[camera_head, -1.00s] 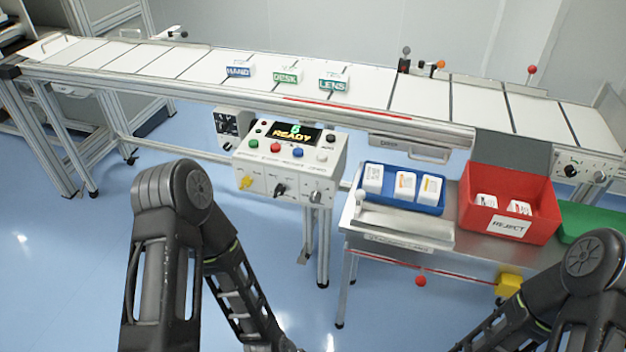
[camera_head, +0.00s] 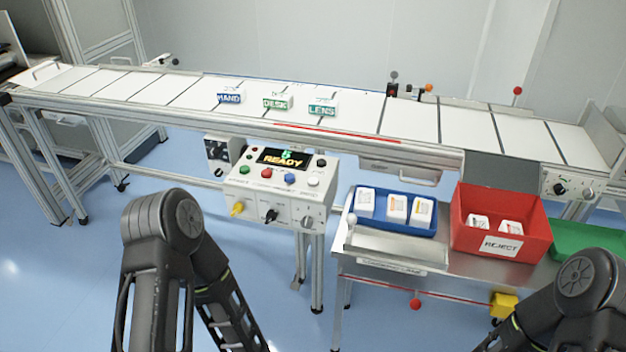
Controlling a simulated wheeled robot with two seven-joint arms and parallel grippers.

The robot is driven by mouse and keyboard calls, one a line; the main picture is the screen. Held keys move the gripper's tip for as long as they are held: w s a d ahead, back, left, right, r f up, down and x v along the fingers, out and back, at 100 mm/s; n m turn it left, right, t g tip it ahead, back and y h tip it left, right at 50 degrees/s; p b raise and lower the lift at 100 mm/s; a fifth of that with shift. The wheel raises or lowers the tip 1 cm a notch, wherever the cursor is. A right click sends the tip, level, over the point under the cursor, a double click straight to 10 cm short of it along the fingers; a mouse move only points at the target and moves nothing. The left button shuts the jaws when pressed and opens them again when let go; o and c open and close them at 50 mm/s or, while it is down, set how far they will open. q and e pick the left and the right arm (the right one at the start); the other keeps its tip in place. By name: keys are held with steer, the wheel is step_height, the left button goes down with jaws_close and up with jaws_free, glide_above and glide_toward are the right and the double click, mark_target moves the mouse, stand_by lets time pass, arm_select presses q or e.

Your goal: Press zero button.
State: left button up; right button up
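A white control box (camera_head: 281,187) stands in front of the conveyor, left of centre. Its small dark display (camera_head: 285,158) reads "READY" with a green digit above. A row of buttons lies below the display: a green button (camera_head: 244,170), a red button (camera_head: 266,173), a blue button (camera_head: 289,178) and a white button (camera_head: 313,182). The labels under them are too small to read, so I cannot tell which is zero. A yellow knob (camera_head: 237,209) and a black knob (camera_head: 270,215) are on its front face. Both my arms show at the bottom, but neither gripper is in view.
The conveyor (camera_head: 180,92) runs across the back with labelled boxes HAND (camera_head: 229,98), DESK (camera_head: 275,103) and LENS (camera_head: 321,109). A steel side table (camera_head: 395,250) holds a blue tray (camera_head: 395,226) and a red reject bin (camera_head: 535,237). The floor in front is open.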

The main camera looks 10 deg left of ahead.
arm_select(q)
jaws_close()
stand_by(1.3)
